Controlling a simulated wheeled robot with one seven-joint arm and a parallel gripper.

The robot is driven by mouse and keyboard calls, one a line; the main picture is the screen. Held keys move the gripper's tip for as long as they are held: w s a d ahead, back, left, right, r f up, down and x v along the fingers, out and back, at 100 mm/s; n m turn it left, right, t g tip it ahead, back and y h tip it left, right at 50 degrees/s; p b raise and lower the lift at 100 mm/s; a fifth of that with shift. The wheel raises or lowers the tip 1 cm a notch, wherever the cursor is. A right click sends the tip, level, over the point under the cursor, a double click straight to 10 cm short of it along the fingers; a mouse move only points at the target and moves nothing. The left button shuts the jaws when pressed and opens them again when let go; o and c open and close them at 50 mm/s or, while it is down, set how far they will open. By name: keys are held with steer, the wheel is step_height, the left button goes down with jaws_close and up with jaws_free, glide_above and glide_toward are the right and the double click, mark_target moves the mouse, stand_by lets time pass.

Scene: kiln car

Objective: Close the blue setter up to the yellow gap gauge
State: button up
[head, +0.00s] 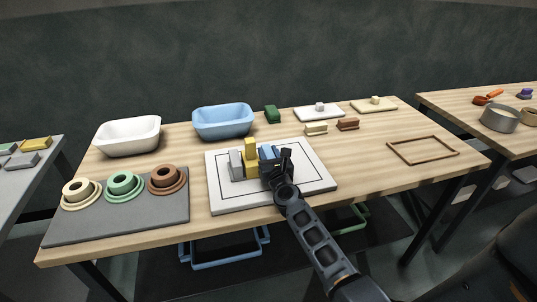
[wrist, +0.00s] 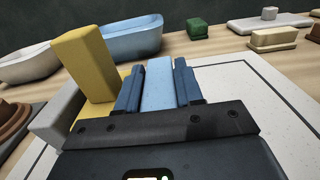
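The blue setter (wrist: 158,84) is a light blue block between the two dark fingers of my gripper (wrist: 158,92). The fingers press against both its sides, with no gap that I can make out. In the head view the blue setter (head: 267,151) is partly hidden by my gripper (head: 278,162). The yellow gap gauge (wrist: 88,65) stands upright to its left, and also shows in the head view (head: 251,150). In the wrist view the left finger lies between setter and gauge. A grey block (head: 237,164) stands on the gauge's left side.
The blocks stand on a white board (head: 311,178) with a black outline. A grey mat (head: 120,218) with several ring-and-cup pieces lies left. White (head: 128,139) and blue (head: 223,122) tubs stand behind. Small blocks and slabs lie back right. The board's right part is clear.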

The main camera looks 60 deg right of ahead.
steer(key=o, duration=0.5)
steer(key=shift+o, duration=0.2)
steer(key=shift+a+f, duration=0.1)
steer(key=v, duration=0.7)
steer(key=shift+s+a, duration=0.2)
steer(key=shift+s, duration=0.05)
